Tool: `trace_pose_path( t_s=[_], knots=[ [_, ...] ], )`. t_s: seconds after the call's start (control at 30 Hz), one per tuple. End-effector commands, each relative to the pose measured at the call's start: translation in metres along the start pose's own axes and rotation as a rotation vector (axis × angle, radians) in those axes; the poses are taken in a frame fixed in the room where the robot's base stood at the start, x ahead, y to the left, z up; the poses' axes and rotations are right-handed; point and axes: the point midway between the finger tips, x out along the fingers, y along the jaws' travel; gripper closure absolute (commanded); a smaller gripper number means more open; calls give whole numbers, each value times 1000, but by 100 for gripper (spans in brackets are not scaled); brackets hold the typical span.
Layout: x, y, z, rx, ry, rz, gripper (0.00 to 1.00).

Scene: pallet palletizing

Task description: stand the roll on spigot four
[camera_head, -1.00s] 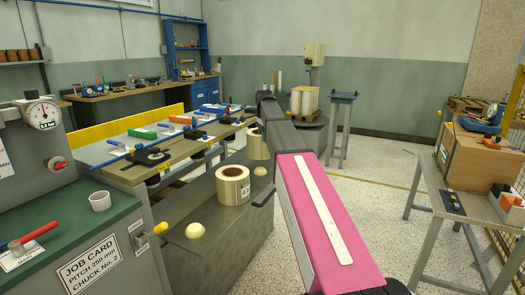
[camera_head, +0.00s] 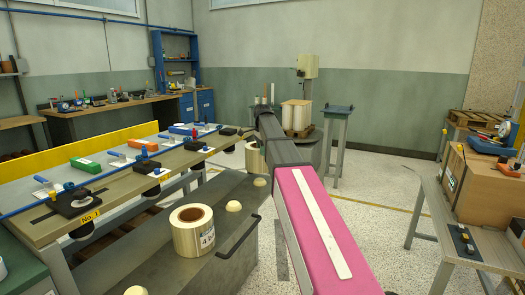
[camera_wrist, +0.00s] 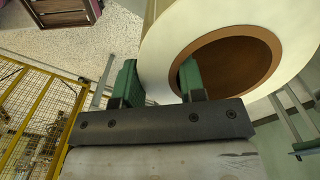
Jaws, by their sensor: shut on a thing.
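My gripper (camera_wrist: 158,88) shows in the wrist view, its green fingers shut on the wall of a cream roll (camera_wrist: 165,50). One finger is outside the roll and the other inside its brown core. In the head view my arm hides the gripper, and I cannot make out the held roll there. A grey stand (camera_head: 185,268) carries cream domes, one near the middle (camera_head: 233,206), one farther back (camera_head: 262,182) and one at the front (camera_head: 136,291). A labelled roll (camera_head: 180,238) stands upright among them, and another roll (camera_head: 254,158) is farther back. I cannot tell which spigot is number four.
A long bench (camera_head: 35,228) with black blocks, blue levers and a "No. 1" plate runs along the left. A table (camera_head: 490,250) with a cardboard box (camera_head: 477,185) stands right. White rolls (camera_head: 296,115) stand at the back. Open floor (camera_head: 375,225) lies right of my arm.

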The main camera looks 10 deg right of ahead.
Motion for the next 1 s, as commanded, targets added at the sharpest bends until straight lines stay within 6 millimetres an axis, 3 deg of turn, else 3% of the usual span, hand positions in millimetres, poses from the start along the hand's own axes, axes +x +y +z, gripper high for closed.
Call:
trace_pose_path(
  t_s=[0.27, 0.8, 1.0],
  knots=[
    [6, 0, 0, -1, 0, -2, 100],
    [41, 0, 0, 0, 0, -2, 100],
    [45, 0, 0, 0, 0, -2, 100]
  ],
)
